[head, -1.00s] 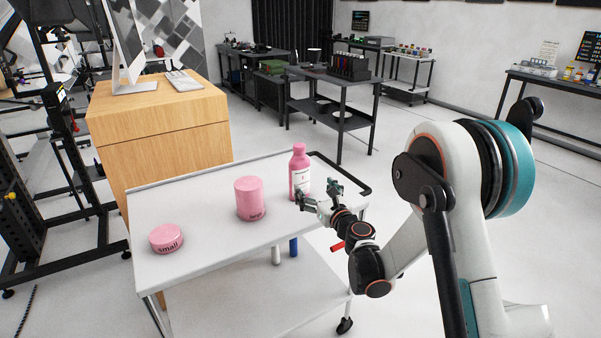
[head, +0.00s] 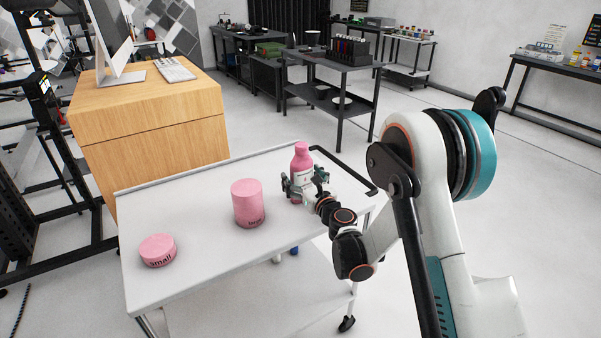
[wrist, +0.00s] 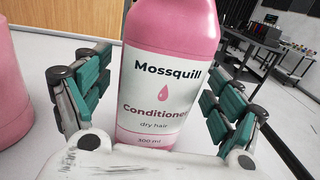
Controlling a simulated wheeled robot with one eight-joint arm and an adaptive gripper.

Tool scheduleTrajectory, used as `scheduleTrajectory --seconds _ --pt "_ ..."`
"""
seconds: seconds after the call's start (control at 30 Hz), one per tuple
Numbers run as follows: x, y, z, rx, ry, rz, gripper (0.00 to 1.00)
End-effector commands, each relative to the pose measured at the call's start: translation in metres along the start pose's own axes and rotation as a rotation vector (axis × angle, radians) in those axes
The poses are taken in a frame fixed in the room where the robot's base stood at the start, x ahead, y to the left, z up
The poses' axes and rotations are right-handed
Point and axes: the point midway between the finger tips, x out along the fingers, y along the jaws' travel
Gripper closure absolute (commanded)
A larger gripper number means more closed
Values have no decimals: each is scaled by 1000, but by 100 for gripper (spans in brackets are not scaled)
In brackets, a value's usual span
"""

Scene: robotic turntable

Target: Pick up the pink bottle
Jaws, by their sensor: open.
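The pink bottle (head: 301,159) stands upright on the white cart top (head: 185,213), near its right end. In the wrist view the bottle (wrist: 168,50) fills the middle, with a label reading Mossquill Conditioner; its top is cut off. My gripper (head: 304,184) is open at the near side of the bottle. In the wrist view its teal-padded fingers (wrist: 160,98) stand one on each side of the bottle, with a gap showing at the right. The bottle's lower part is partly hidden by my gripper in the head view.
A larger pink cylinder (head: 248,203) stands left of the bottle; it also shows at the left edge of the wrist view (wrist: 12,85). A low pink tin (head: 157,250) marked small sits farther left. A black handle rail (head: 345,171) runs along the cart's right end.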

Motion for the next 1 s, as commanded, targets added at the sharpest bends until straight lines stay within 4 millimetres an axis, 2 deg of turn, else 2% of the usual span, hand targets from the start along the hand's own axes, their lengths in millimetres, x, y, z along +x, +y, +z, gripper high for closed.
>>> scheduleTrajectory --seconds 0.07,0.33,0.77,0.87,1.0 --pt "0 0 0 0 0 0 14" --pt "0 0 0 0 0 0 73" --pt "0 0 6 0 0 0 73" --pt "0 0 16 0 0 0 73" --pt "0 0 40 0 0 1 73"
